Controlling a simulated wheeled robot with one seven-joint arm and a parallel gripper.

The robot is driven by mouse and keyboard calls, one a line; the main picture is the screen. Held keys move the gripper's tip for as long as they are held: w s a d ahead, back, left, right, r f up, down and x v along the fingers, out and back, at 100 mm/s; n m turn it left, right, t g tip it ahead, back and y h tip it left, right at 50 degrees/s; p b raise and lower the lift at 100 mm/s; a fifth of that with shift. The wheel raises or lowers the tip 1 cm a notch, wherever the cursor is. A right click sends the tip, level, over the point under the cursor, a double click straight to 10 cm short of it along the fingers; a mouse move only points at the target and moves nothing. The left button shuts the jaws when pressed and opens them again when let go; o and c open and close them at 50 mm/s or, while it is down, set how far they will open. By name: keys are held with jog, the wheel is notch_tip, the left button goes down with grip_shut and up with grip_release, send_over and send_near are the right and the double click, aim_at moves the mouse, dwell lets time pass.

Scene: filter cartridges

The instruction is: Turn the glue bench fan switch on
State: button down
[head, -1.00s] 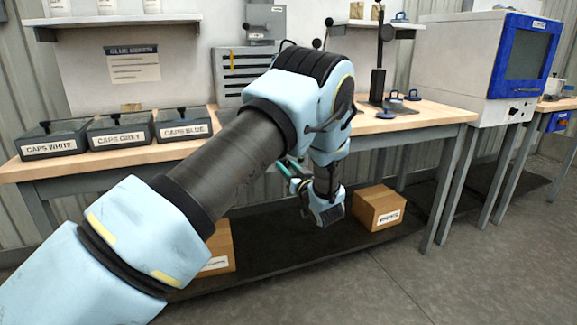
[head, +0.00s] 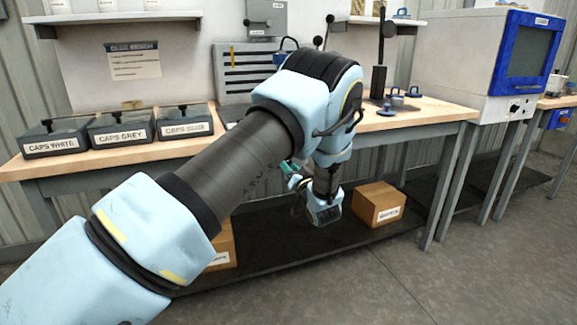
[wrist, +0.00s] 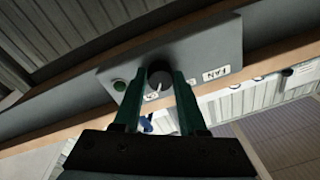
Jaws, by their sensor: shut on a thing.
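In the wrist view, the fan switch is a dark round knob (wrist: 159,77) with a pale pointer mark, on a grey panel (wrist: 205,55) labelled FAN. The two green fingers of my gripper (wrist: 160,73) stand on either side of the knob and are closed on it. The small position labels beside the knob are partly hidden by the fingers. In the head view, my gripper (head: 291,172) is low by the bench's front edge, and my arm hides the switch.
The wooden bench (head: 430,113) carries black cap bins (head: 55,147) at left and a stand with blue-capped parts (head: 397,101) at right. Cardboard boxes (head: 372,203) rest on the dark lower shelf. A white and blue cabinet (head: 455,60) stands at right.

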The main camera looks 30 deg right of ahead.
jog(key=shift+c, duration=2.3)
grip_release()
jog(key=s+a+f, duration=0.1)
jog(key=s, duration=0.9)
jog(key=shift+s+b, duration=0.35)
jog(key=shift+b, duration=0.05)
